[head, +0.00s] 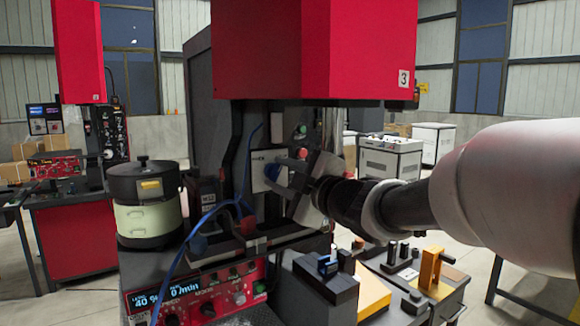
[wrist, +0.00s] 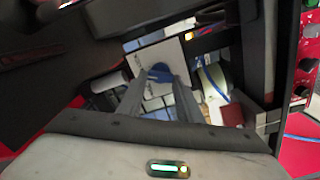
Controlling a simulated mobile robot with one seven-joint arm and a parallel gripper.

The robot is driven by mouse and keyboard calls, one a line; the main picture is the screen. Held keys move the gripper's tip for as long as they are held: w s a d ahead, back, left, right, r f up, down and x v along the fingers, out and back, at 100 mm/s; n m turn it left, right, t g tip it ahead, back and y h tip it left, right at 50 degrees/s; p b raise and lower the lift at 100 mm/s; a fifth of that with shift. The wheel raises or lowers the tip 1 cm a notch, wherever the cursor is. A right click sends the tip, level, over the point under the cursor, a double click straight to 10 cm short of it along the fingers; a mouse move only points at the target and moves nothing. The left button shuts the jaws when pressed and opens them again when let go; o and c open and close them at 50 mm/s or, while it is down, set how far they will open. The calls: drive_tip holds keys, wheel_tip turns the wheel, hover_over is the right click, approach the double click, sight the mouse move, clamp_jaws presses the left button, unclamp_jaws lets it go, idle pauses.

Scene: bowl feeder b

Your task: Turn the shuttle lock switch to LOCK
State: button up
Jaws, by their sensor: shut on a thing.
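The shuttle lock switch (head: 271,171) is a small blue knob on a pale plate (head: 259,180) on the front of the dark machine column. In the wrist view the blue knob (wrist: 160,72) sits between the tips of my two fingers, in front of the white plate (wrist: 163,55). My gripper (head: 276,179) reaches in from the right and is shut on the knob. The fingers hide part of the knob, and I cannot read its LOCK marking or which way it points.
A red machine head (head: 315,50) hangs above. A blue hose (head: 205,215) runs left of the gripper. A bowl feeder (head: 145,205) stands at left, above a red control panel (head: 200,298). Fixtures with black and orange blocks (head: 430,268) lie below my arm.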

drive_tip(key=shift+r+m+p, duration=0.1)
drive_tip(key=shift+m+p, duration=0.75)
drive_tip(key=shift+m, duration=0.75)
drive_tip(key=o, duration=1)
drive_tip(key=shift+o, duration=0.2)
drive_tip(key=v, duration=1.7)
drive_tip(key=shift+s+d+p, duration=0.2)
drive_tip(key=shift+p, duration=0.15)
